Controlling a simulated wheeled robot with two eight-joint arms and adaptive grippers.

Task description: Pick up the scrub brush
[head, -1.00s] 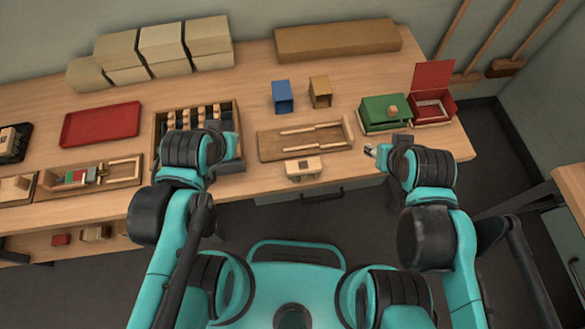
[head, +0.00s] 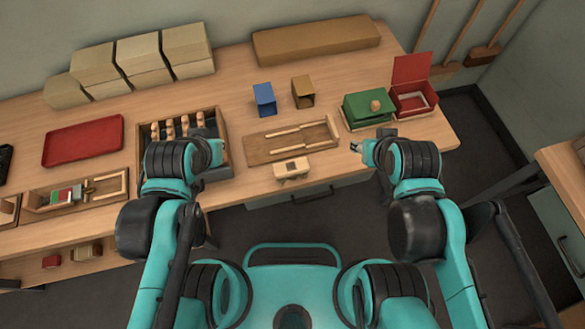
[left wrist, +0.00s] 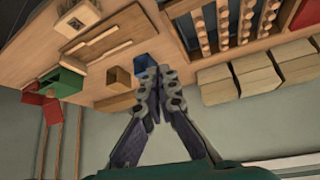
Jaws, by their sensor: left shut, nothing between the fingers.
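I cannot tell for sure which thing is the scrub brush. A small pale wooden block (head: 291,168) with dark marks on top sits at the bench's front edge; it also shows in the left wrist view (left wrist: 78,18). My left gripper (left wrist: 155,72) is shut and empty in the left wrist view, apart from the block. In the head view the left wrist is at the front of the peg tray, its fingers mostly hidden. My right gripper (head: 356,148) is in front of the bench edge, right of the block; its jaws are too small to read.
A peg tray (head: 224,132), a wooden tray with sticks (head: 262,150), a blue box (head: 264,99), a brown box (head: 303,92), a green box (head: 368,107) and an open red box (head: 412,85) stand on the bench. A red tray (head: 83,140) lies left.

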